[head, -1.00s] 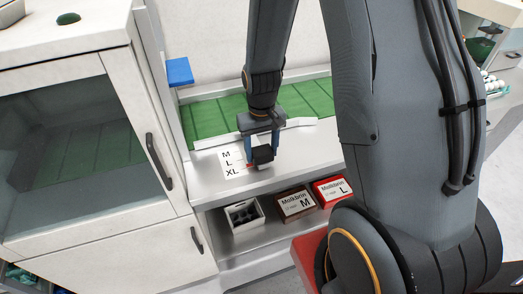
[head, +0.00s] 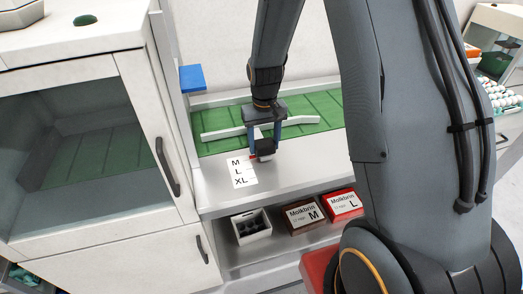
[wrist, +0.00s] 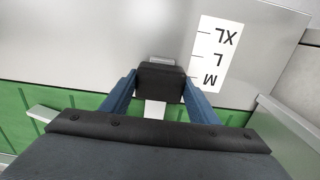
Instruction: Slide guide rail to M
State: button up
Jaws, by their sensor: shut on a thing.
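My gripper (head: 264,150) has its blue fingers shut on the black knob (head: 266,146) of the guide rail. The knob also shows between the fingers in the wrist view (wrist: 160,82). The white guide rail (head: 222,134) lies across the green belt, partly hidden behind my gripper. In the wrist view a rail end (wrist: 43,113) shows at left. The white size label (head: 241,173) with M, L and XL lies on the metal top left of the knob. A small red pointer (head: 253,157) beside the knob is level with about the M, at the label's far end.
The green belt (head: 225,116) runs behind the metal top. Below are a grey bin (head: 250,226), a brown M carton (head: 304,215) and a red L carton (head: 342,204). A white cabinet (head: 100,180) stands at left, a blue plate (head: 192,78) beside it.

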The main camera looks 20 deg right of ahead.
jog(key=shift+w+r, duration=0.1)
jog(key=shift+w, duration=0.2)
jog(key=o, duration=1.5)
jog(key=shift+w, duration=0.1)
notch_tip(320, 180, up, 6)
jog(key=shift+r+b, duration=0.1)
jog(key=shift+b, duration=0.85)
jog(key=shift+r, duration=0.75)
jog(key=shift+s, duration=0.2)
